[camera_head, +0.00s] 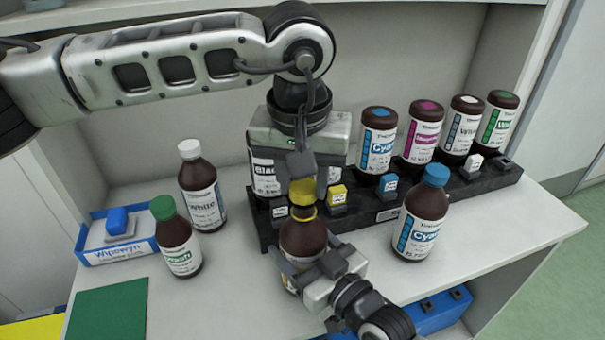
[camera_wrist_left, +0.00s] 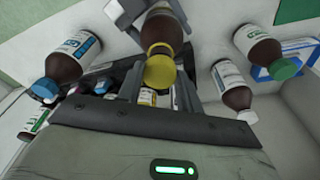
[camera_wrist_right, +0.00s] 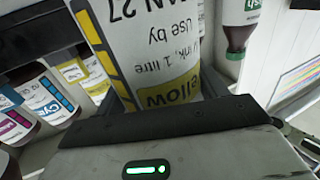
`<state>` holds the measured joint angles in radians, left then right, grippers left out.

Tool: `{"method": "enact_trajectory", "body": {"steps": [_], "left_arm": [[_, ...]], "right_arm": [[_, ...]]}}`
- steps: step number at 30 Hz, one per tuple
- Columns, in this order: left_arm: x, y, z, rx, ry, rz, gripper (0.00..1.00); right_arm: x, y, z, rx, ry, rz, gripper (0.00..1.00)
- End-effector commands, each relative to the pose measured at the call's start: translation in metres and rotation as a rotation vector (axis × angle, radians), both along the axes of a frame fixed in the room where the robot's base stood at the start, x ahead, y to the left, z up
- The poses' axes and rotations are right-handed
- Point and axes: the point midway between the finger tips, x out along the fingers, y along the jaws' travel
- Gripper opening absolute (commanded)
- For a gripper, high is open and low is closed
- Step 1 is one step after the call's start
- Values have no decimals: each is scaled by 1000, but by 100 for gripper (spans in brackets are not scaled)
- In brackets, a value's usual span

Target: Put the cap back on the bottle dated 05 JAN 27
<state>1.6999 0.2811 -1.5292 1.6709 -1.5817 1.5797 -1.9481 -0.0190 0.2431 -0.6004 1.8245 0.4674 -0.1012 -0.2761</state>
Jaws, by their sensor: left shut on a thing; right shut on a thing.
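The yellow-ink bottle (camera_head: 303,238) is brown and stands upright near the front of the shelf. In the right wrist view its label (camera_wrist_right: 170,50) reads "Yellow", "Use by" and an end of a date, "AN 27"; the rest is cut off. My right gripper (camera_head: 305,275) is shut around its body. My left gripper (camera_head: 302,172) points down above the bottle, shut on the yellow cap (camera_head: 302,190). The cap also shows in the left wrist view (camera_wrist_left: 160,73). It is in line with the neck, just above a yellow neck ring (camera_wrist_left: 160,48); I cannot tell whether it is seated.
A cyan-capped bottle (camera_head: 422,220) stands right. White-capped (camera_head: 201,190) and green-capped (camera_head: 177,240) bottles stand left, near a blue-white wipes box (camera_head: 115,240) and green mat (camera_head: 108,308).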

Motion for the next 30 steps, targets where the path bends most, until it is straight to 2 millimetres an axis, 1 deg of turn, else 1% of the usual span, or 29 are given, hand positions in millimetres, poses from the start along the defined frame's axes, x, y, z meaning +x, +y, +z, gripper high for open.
{"method": "enact_trajectory", "body": {"steps": [3, 7, 22, 30], "left_arm": [[0, 0, -8, -1, 1, 0, 15], [0, 0, -13, -1, 0, 0, 15], [0, 0, -13, 0, 0, 0, 15], [0, 0, -18, 0, 1, 0, 15]], "right_arm": [[0, 0, 0, -1, -1, -1, 30], [0, 0, 0, -1, -1, -1, 30], [0, 0, 0, -1, -1, -1, 30], [0, 0, 0, -1, -1, -1, 30]]}}
